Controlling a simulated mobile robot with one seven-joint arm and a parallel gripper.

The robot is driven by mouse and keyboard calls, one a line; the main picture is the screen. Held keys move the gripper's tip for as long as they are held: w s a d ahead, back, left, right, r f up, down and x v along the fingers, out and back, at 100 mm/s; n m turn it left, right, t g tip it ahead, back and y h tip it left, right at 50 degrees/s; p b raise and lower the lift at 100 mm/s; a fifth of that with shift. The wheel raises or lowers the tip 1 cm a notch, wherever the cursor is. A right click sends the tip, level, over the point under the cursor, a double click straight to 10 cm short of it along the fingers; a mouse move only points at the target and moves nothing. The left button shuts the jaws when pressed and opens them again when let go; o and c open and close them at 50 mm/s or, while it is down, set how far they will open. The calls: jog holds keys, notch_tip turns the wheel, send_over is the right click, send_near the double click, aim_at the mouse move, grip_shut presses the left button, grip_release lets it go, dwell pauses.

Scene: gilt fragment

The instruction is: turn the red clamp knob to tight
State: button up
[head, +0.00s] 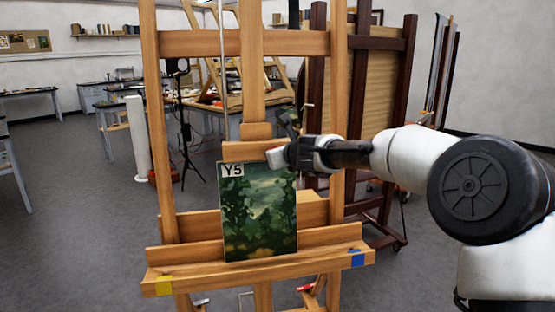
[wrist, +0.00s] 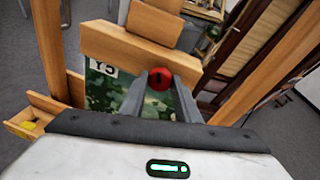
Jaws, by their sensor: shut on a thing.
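The red clamp knob (wrist: 160,78) is on the front of the easel's wooden top clamp block, just above the painting's top edge. In the wrist view it sits between the two grey fingertips of my gripper (wrist: 161,86), which is shut on it. A dark mark shows on the knob's face; I cannot tell which way it is turned. In the head view my gripper (head: 284,155) reaches in from the right, and a little red shows at its tips. The green landscape painting (head: 258,215), labelled Y5, stands upright on the easel tray under the clamp block (head: 247,151).
The wooden easel (head: 151,110) stands in front of me; its tray (head: 210,278) has yellow tape (head: 164,286) at left and blue tape (head: 357,259) at right. A darker easel (head: 404,100) stands close behind at right. Open grey floor lies to the left.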

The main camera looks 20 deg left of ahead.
jog(key=shift+m+y+b, duration=0.5)
jog(key=shift+m+b, duration=0.65)
jog(key=shift+m, duration=0.45)
jog(key=o, duration=1)
jog(key=shift+o, duration=0.2)
jog(key=b+v, duration=0.2)
jog(key=v, duration=1.5)
jog(key=shift+d+b, duration=0.15)
jog(key=shift+b, duration=0.15)
jog(key=shift+s, duration=0.15)
